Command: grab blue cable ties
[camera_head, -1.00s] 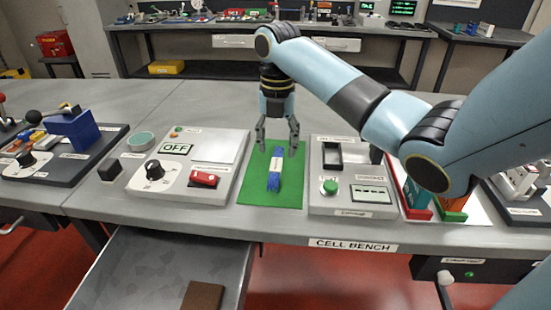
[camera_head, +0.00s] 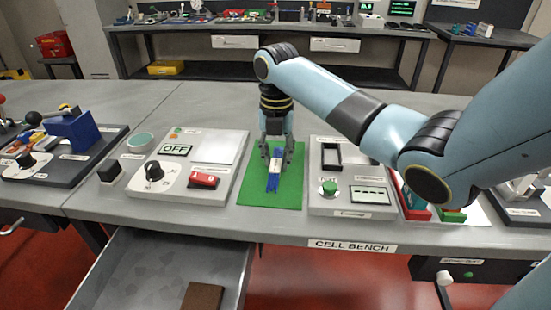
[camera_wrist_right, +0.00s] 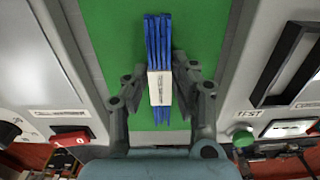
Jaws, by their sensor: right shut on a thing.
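The blue cable ties (camera_head: 273,183) are a bundle with a white label band, on the green mat (camera_head: 290,195) of the bench. In the right wrist view the bundle (camera_wrist_right: 158,40) runs lengthwise between the fingers, its white band near the fingertips. My right gripper (camera_head: 277,160) points down over the mat and is shut on the bundle around its band; it also shows in the right wrist view (camera_wrist_right: 160,85). The fingers partly hide the bundle in the head view. My left gripper is not in view.
A panel with an OFF display (camera_head: 176,149) and red switch (camera_head: 204,180) stands left of the mat. A panel with a green button (camera_head: 328,189) stands right. An open drawer (camera_head: 150,265) juts out below the bench's front edge.

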